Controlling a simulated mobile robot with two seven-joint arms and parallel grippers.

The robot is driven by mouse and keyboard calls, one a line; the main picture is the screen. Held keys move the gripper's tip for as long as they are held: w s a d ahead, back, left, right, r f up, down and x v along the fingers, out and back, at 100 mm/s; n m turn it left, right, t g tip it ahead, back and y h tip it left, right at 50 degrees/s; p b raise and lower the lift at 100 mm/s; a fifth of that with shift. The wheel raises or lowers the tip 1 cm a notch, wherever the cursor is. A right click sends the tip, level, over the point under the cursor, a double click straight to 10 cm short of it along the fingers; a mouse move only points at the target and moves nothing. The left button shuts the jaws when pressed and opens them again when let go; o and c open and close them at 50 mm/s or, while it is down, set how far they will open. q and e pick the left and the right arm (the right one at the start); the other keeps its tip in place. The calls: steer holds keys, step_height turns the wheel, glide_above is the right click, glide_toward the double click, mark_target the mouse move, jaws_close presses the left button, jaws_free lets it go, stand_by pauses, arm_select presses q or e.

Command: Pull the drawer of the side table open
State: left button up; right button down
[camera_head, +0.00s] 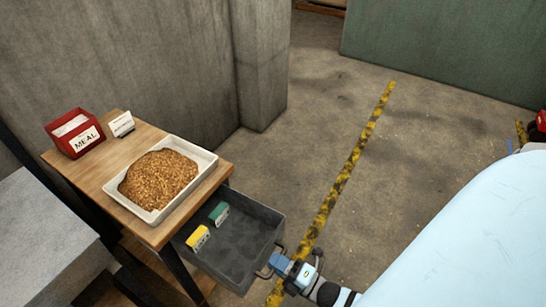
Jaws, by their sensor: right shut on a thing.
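The side table (96,182) has a wooden top and dark legs and stands at the left. Its grey drawer (252,268) is pulled out to the right, with much of its inside showing. A yellow box (198,237) and a green box (219,213) stand inside it. My right gripper (272,268) is shut on the handle (264,275) at the drawer's front. My left gripper is not in view.
On the table top are a white tray of grain (208,162), a red MEAL box (74,132) and a small white card (122,124). A concrete wall (150,60) is behind. Floor with a yellow-black stripe (350,160) lies clear to the right.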

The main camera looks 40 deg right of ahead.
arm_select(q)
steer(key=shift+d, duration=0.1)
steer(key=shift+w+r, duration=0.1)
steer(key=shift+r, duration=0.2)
arm_select(e)
steer(key=c, duration=1.1)
jaws_free()
steer(key=shift+c, duration=0.2)
arm_select(q)
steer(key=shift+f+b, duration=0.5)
steer(key=shift+b, duration=0.05)
arm_select(e)
steer(key=v, duration=1.3)
steer(key=shift+s, duration=0.4)
steer(key=shift+d+f, duration=0.1)
steer(key=shift+f, duration=0.05)
